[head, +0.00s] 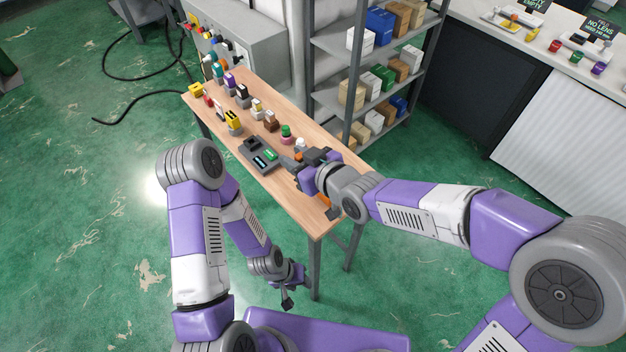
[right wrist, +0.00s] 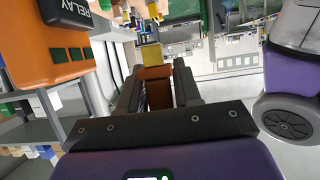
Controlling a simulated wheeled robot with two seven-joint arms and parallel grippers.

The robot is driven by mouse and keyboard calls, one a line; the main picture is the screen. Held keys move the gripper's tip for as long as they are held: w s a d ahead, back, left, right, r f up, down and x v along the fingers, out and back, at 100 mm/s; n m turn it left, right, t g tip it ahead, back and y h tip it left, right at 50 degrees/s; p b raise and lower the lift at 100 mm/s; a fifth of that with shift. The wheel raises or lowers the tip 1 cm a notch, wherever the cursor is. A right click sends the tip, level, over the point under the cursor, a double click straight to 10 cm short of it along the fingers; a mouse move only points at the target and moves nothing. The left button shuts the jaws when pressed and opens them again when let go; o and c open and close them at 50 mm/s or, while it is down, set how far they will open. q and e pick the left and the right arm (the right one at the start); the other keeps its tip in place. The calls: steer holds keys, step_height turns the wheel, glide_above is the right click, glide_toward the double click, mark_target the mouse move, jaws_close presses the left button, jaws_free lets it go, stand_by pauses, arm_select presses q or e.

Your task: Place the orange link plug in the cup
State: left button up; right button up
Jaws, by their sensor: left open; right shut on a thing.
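My right gripper (head: 299,164) is over the near part of the wooden table, beside the dark grey tray. It is shut on the orange link plug, whose orange body (right wrist: 157,92) shows between the fingers in the right wrist view. A small orange part (head: 299,156) shows at the fingertips in the head view. A yellow part (right wrist: 150,56) shows just past the plug; I cannot tell whether it belongs to it. My left gripper (head: 288,297) is open and empty, low beside the table's near end. I cannot pick out the cup with certainty.
The dark grey tray (head: 249,149) holds green and cyan pieces. Several coloured plugs, among them a yellow one (head: 233,118), stand along the table (head: 275,95). An orange relay box (right wrist: 45,50) is close at left in the right wrist view. Shelves (head: 345,48) stand behind.

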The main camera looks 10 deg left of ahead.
steer(key=b, duration=0.3)
glide_above(299, 209)
step_height(299, 209, down, 12)
steer(key=shift+s+r, duration=0.1)
steer(key=shift+s, duration=0.05)
step_height(299, 209, down, 6)
steer(key=shift+r+b, duration=0.15)
steer(key=shift+b, duration=0.55)
steer(key=o, duration=1)
